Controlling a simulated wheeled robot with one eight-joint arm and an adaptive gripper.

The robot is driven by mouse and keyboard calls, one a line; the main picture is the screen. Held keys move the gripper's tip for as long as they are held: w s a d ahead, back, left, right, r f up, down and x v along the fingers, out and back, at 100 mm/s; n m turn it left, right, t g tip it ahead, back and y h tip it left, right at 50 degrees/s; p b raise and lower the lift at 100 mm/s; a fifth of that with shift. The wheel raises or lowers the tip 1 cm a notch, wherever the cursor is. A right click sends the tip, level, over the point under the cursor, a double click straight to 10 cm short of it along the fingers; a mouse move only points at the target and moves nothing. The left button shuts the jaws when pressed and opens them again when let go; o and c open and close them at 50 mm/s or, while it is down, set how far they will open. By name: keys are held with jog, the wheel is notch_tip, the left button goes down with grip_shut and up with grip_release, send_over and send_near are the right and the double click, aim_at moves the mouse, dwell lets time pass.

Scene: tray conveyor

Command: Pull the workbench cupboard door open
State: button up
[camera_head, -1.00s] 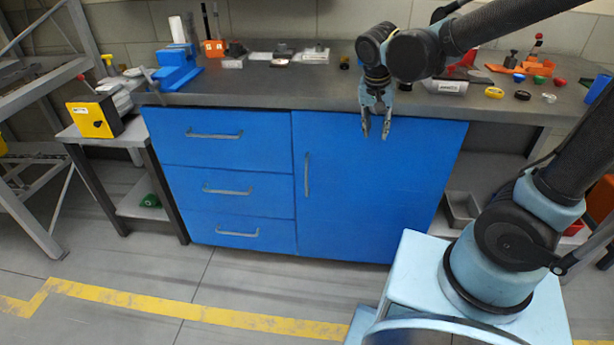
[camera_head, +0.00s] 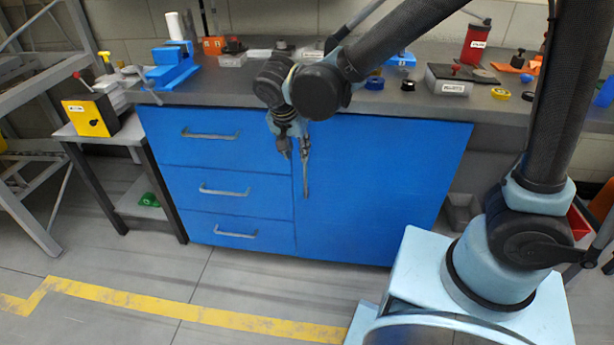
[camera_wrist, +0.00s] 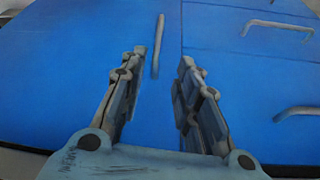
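The blue cupboard door (camera_head: 385,190) is flush with the front of the workbench and looks closed. Its upright grey bar handle (camera_head: 306,182) is near the door's left edge; its upper part is partly covered by my gripper. My gripper (camera_head: 295,150) is in front of the upper handle, pointing down toward the door. In the wrist view, my gripper (camera_wrist: 164,58) is open, with a clear gap between its two fingers. The handle (camera_wrist: 158,46) shows beyond the fingertips, in line with the gap and nearer the left finger. I see no contact with it.
Blue drawers (camera_head: 215,181) with grey bar handles are left of the door. The worktop (camera_head: 225,91) above carries a blue vise (camera_head: 172,66), a red canister (camera_head: 477,42) and small parts. A side table (camera_head: 100,135) stands left. Floor in front of the drawers is clear.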

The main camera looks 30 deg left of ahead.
aim_at(305, 174)
jog(key=x, duration=1.6)
jog(key=shift+w+d+f, duration=0.2)
jog(key=shift+w+f, duration=0.05)
jog(key=shift+w, duration=0.05)
grip_shut()
